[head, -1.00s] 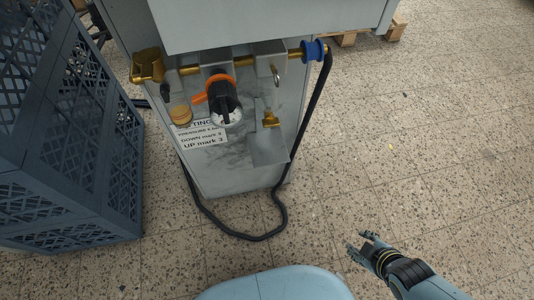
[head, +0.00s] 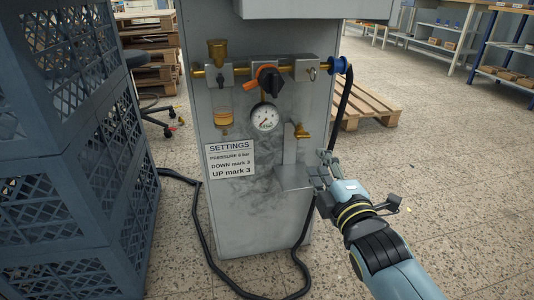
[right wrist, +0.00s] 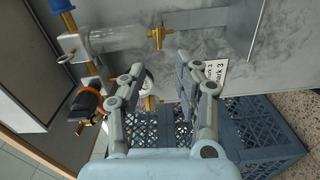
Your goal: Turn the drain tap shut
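The drain tap (head: 302,131) is a small brass fitting on the right of the grey machine's front, below the pipe row. It also shows in the right wrist view (right wrist: 157,37), beyond the fingers. My right gripper (head: 320,168) is below and slightly right of the tap, near the small metal shelf. In the right wrist view its fingers (right wrist: 160,78) are spread with nothing held between them. It looks apart from the tap. Whether the tap is open or shut I cannot tell. My left gripper is not in view.
Blue crates (head: 60,130) stand at left. A black hose (head: 205,240) loops over the floor. A pallet (head: 368,104) lies behind right.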

